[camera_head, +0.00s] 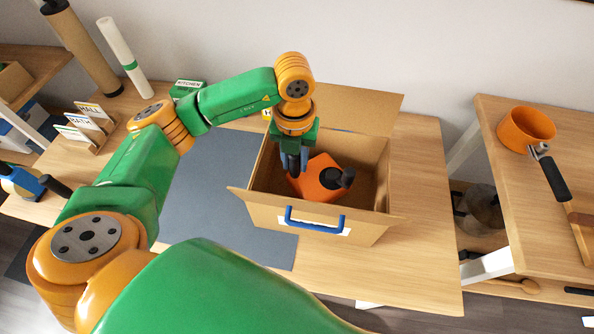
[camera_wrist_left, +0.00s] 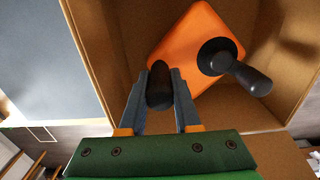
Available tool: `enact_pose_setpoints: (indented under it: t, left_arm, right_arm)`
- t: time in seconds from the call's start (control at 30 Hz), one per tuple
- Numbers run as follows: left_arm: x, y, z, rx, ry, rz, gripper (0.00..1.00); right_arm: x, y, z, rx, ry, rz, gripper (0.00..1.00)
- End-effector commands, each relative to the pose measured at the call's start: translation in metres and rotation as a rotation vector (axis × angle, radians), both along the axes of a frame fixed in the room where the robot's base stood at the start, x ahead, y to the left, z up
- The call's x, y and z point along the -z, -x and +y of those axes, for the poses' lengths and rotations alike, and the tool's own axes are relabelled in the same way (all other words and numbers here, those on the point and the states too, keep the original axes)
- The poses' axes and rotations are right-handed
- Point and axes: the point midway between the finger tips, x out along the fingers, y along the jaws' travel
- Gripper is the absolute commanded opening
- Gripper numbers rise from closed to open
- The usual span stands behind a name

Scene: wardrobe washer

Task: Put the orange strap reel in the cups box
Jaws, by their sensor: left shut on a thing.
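The orange strap reel (camera_head: 318,182) is inside the open cardboard box (camera_head: 410,170), which has a blue handle on its front. My left gripper (camera_head: 293,164) reaches down into the box from above, at the reel's left end. In the left wrist view, the fingers (camera_wrist_left: 160,100) are shut on a black grip of the orange strap reel (camera_wrist_left: 188,45). The reel's black crank knob points away to the right. I cannot tell whether the reel touches the box floor. The box's label is too small to read. My right gripper is not in view.
The box stands on a wooden table (camera_head: 432,230) beside a dark grey mat (camera_head: 215,190). A card rack (camera_head: 90,125) and rolls stand at the left. A separate table at the right holds an orange pot (camera_head: 526,128). Box flaps stick outward around the opening.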

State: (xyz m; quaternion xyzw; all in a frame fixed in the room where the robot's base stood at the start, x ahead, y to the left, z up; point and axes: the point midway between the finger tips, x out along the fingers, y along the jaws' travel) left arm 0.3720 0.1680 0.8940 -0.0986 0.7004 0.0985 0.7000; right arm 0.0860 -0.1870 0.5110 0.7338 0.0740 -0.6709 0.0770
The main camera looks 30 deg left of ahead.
Motion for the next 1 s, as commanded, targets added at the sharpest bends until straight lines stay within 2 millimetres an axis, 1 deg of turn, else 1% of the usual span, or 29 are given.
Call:
enact_pose_setpoints:
  t: [0.07, 0.2, 0.3, 0.53, 0.6, 0.63, 0.73, 1.0]
  left_arm:
    - [0.007, 0.000, 0.000, -0.001, 0.001, 0.000, 0.00]
    - [0.034, 0.000, 0.000, -0.002, 0.002, 0.002, 0.00]
    - [0.046, 0.000, 0.000, -0.002, 0.001, -0.001, 0.00]
    - [0.047, -0.001, 0.000, -0.001, 0.001, -0.003, 0.00]
    - [0.050, -0.001, 0.000, -0.001, 0.001, -0.002, 0.00]
    - [0.050, 0.000, 0.000, -0.001, 0.000, -0.002, 0.34]
    - [0.049, 0.000, 0.000, -0.001, 0.000, -0.002, 0.61]
    - [0.048, -0.001, 0.000, -0.001, 0.000, -0.002, 0.61]
  right_arm:
    - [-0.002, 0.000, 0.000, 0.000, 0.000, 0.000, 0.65]
    - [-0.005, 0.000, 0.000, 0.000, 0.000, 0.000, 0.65]
    - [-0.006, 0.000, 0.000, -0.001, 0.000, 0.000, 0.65]
    - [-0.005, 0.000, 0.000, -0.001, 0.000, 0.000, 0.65]
    - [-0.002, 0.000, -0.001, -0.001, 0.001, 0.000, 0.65]
    - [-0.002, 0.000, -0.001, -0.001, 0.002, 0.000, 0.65]
    - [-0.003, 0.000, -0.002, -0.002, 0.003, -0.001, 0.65]
    - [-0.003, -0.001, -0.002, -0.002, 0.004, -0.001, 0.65]
